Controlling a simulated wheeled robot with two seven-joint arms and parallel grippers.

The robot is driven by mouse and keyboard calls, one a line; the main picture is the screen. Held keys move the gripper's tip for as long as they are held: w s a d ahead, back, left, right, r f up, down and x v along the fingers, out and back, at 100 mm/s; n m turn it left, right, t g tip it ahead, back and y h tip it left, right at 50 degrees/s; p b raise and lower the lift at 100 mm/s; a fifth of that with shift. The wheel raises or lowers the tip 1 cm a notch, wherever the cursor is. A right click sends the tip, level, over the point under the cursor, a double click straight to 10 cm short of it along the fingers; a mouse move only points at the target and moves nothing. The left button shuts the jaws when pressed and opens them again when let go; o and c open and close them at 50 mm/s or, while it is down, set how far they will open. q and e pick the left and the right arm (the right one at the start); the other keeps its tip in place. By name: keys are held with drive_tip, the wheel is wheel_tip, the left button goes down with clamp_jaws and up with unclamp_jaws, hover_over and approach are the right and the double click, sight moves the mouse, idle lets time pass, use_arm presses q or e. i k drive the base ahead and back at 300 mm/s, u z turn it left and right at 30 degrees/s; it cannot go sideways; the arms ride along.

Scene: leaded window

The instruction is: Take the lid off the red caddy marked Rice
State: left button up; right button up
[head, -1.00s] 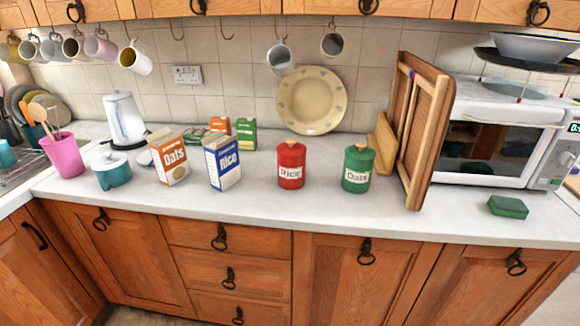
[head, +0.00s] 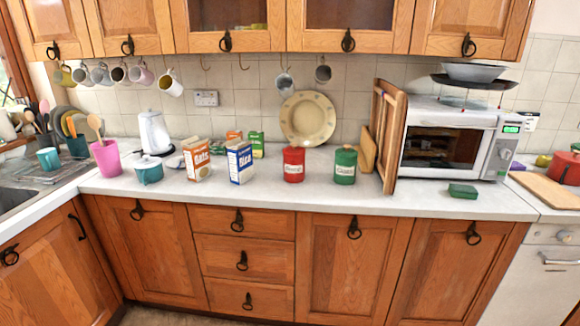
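The red caddy (head: 293,167) stands upright on the worktop in the head view, near the middle. Its white label is small; it reads as Rice in the earlier frame. Its lid (head: 293,150) is on, with a small light-coloured knob on top. A green caddy (head: 345,168) with a white label and its lid on stands just to its right. Neither of my grippers shows in the head view.
A blue and white Rice box (head: 240,163) and an orange and white Oats box (head: 197,161) stand left of the caddies. Upright wooden boards (head: 389,135) and a microwave (head: 452,142) stand to the right. The worktop (head: 310,197) before the caddies is clear.

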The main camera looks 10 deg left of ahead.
sight(292, 150)
drive_tip(key=z, duration=0.05)
drive_tip(key=k, duration=0.35)
drive_tip(key=u, duration=1)
drive_tip(key=i, duration=0.7)
drive_tip(key=u, duration=0.75)
drive_tip(key=i, duration=0.95)
drive_tip(key=z, duration=0.55)
drive_tip(key=i, duration=0.65)
drive_tip(key=z, duration=0.75)
